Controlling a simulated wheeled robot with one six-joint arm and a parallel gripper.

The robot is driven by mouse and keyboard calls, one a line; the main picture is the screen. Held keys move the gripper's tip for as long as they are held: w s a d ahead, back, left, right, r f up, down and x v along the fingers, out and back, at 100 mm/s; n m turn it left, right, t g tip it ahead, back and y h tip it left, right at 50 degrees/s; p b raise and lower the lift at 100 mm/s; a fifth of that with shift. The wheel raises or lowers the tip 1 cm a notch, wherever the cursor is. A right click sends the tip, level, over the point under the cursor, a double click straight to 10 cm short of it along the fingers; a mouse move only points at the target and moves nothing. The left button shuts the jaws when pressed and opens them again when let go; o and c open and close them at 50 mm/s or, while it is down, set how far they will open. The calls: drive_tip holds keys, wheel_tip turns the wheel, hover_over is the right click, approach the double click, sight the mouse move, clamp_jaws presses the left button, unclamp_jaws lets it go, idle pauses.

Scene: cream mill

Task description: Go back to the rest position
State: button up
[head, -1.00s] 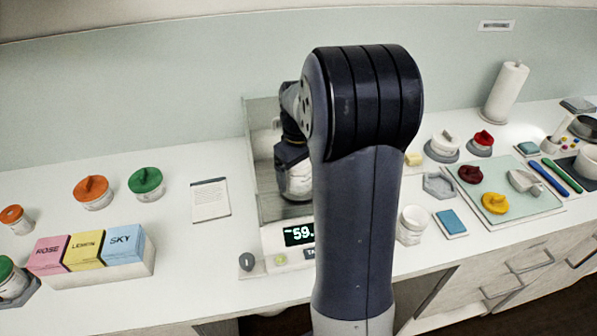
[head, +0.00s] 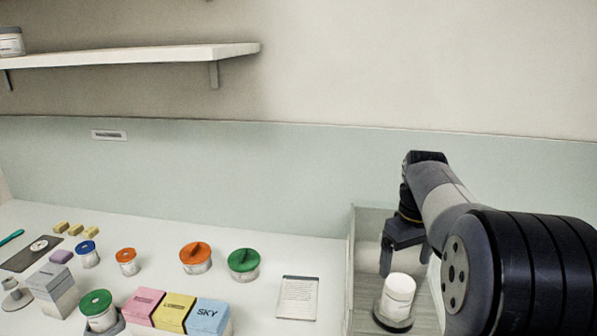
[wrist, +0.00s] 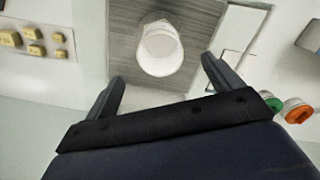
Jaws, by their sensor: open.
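My gripper (head: 406,262) points down inside a clear-walled enclosure (head: 352,262) at the right of the head view. In the wrist view its two fingers (wrist: 164,80) are spread with nothing between them. A white jar (head: 400,286) stands upright on a dark round base below and near the fingers. The wrist view shows the white jar (wrist: 160,52) ahead of the fingertips, apart from them. My arm covers the right side of the head view.
Left of the enclosure are a printed card (head: 298,298), green-lidded (head: 243,264) and orange-lidded (head: 195,257) jars, and ROSE, LEMON and SKY boxes (head: 207,317). A shelf (head: 130,56) hangs above at the left. The air above the counter there looks clear.

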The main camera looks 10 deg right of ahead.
drive_tip(key=shift+f, duration=0.1)
wheel_tip(320, 180, down, 11)
drive_tip(key=shift+r+p, duration=0.2)
drive_tip(key=shift+p, duration=0.2)
drive_tip(key=shift+r, duration=0.2)
drive_tip(key=shift+r, duration=0.1)
